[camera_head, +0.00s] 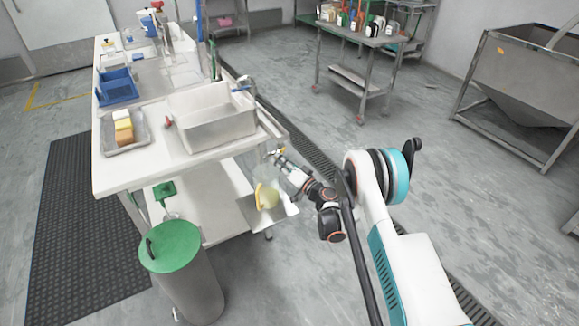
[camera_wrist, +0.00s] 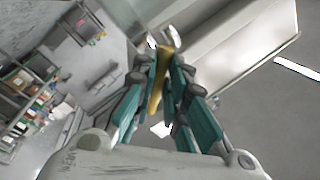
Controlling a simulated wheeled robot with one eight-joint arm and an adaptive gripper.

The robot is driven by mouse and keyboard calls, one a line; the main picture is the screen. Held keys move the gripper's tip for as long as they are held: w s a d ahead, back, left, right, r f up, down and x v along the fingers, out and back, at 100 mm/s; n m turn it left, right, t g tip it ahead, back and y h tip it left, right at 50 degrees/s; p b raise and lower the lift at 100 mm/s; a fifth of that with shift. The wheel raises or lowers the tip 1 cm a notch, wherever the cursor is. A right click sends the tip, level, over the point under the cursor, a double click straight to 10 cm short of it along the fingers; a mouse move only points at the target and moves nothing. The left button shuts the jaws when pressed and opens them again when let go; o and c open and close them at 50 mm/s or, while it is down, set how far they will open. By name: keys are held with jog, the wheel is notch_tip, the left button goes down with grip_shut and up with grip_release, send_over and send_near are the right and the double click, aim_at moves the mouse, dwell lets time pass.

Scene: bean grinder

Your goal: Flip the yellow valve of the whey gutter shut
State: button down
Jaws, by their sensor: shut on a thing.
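The yellow valve (camera_wrist: 158,80) shows in the wrist view as a long yellow lever between the two teal fingers of my gripper (camera_wrist: 160,100). The fingers are closed on it. A pale metal fitting (camera_wrist: 172,38) stands just past its far end. In the head view my gripper (camera_head: 279,156) is at the right end of the white table, below its edge, and a small bit of yellow shows at its tip. The gutter itself is hard to make out, and the lever's exact angle is unclear in the head view.
The white table (camera_head: 110,165) holds a sink basin (camera_head: 215,125) and a tray with sponges (camera_head: 125,145). Below my gripper, a yellow round thing (camera_head: 267,196) sits by a metal sheet (camera_head: 285,212). A green-lidded bin (camera_head: 170,245) stands at front.

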jog(key=shift+s+a+r+m+t+h, duration=0.15)
jog(key=shift+r+m+t, duration=0.25)
jog(key=shift+m, duration=1.15)
jog(key=shift+s+a+r+m+t+h, duration=0.15)
jog(key=shift+r+m+t, duration=0.3)
jog(key=shift+m, duration=1.15)
jog(key=shift+s+a+r+m+t, duration=0.1)
jog(key=shift+a+r+m+t, duration=0.3)
jog(key=shift+m, duration=1.15)
jog(key=shift+d+r, duration=0.15)
jog(key=shift+d, duration=0.05)
jog(key=c, duration=1.6)
grip_release()
